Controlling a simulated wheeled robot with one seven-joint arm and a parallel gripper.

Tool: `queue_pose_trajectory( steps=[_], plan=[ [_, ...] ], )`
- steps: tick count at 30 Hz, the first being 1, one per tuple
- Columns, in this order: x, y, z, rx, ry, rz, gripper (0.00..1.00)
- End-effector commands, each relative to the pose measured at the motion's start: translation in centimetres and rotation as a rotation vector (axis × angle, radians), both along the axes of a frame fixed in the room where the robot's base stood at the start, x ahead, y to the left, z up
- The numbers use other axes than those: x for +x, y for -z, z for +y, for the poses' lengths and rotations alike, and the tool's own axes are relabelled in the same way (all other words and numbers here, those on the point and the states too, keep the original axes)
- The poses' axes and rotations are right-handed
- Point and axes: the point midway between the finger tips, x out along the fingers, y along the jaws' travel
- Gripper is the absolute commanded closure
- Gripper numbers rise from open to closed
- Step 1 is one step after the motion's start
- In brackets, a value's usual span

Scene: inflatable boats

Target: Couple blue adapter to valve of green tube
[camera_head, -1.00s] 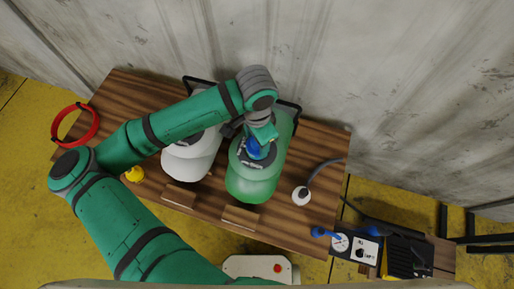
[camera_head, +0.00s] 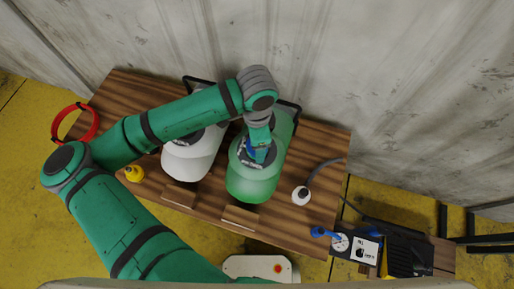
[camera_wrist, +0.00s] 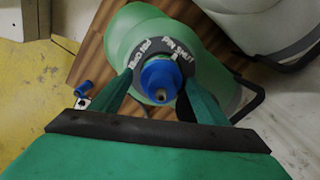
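The green tube (camera_head: 253,183) lies on the wooden table, with its dark, white-lettered valve ring on top; the tube also shows in the wrist view (camera_wrist: 120,38). The blue adapter (camera_wrist: 158,74) stands at the middle of the ring, its narrow end toward the wrist camera. In the head view it is partly hidden by my gripper (camera_head: 259,154). How fully the adapter sits on the valve is hidden.
A white tube (camera_head: 190,163) lies close to the left of the green one. A white bottle-like piece with a grey hose (camera_head: 301,196) is to the right. A blue-handled gauge device (camera_head: 341,243) stands at the lower right. A yellow piece (camera_head: 134,174) and red ring (camera_head: 92,133) are left.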

Motion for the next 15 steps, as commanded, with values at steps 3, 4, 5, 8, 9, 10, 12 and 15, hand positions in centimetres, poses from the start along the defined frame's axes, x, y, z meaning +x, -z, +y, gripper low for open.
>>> queue_pose_trajectory(
  steps=[3, 4, 5, 8, 9, 10, 12, 15],
  plan=[
    [0.2, 0.0, 0.0, 0.000, -0.004, -0.005, 0.26],
    [0.2, 0.0, 0.0, -0.001, -0.004, -0.005, 0.26],
    [0.3, 0.0, 0.0, -0.001, -0.004, -0.005, 0.26],
    [0.3, -0.1, 0.0, -0.001, -0.005, -0.006, 0.26],
    [0.3, -0.2, 0.0, -0.001, -0.005, -0.007, 0.26],
    [0.3, -0.4, 0.0, -0.001, -0.005, -0.007, 0.26],
    [0.4, -1.0, 0.0, -0.001, -0.005, -0.008, 0.26],
    [0.3, -2.5, 0.1, 0.001, -0.003, -0.009, 0.26]
  ],
)
